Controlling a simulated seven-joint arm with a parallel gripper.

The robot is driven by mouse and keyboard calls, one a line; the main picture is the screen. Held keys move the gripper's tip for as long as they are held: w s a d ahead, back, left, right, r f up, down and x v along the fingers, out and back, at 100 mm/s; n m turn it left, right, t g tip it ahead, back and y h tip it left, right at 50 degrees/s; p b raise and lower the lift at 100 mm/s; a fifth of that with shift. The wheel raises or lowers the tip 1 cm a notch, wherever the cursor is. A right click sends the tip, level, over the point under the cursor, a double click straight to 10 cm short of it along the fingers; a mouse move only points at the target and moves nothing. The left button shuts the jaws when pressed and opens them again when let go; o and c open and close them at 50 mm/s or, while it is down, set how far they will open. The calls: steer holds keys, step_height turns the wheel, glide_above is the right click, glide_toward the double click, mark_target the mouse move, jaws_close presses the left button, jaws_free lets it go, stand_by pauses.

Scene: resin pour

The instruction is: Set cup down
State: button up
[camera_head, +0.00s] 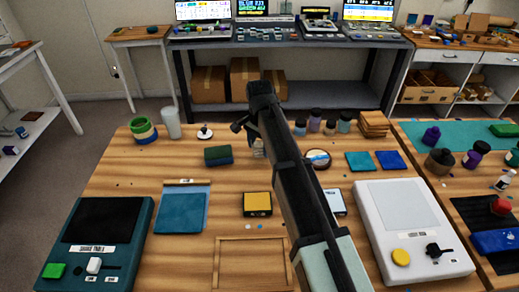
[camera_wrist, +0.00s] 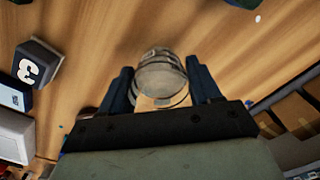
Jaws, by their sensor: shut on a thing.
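A clear, see-through cup (camera_wrist: 160,72) with ring-like edges is between the two dark fingers of my gripper (camera_wrist: 159,80) in the wrist view. The fingers are shut on its sides. In the head view my arm runs up the middle of the table and hides most of the gripper. A small pale part of what looks like the cup (camera_head: 258,149) shows just left of the arm, beside a green and blue block (camera_head: 217,156). Whether the cup's base touches the wooden table (camera_head: 130,180) cannot be told.
A scale-like device (camera_head: 95,240) stands front left and a white device (camera_head: 412,225) front right. A yellow-topped box (camera_head: 257,204) and teal mat (camera_head: 180,211) lie nearer. Several small jars (camera_head: 330,127) and a round dish (camera_head: 318,159) are right of the arm.

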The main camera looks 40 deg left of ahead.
steer(key=shift+f, duration=0.95)
steer(key=shift+f, duration=0.1)
steer(key=o, duration=1.1)
step_height(320, 180, up, 12)
steer(key=shift+r, duration=0.1)
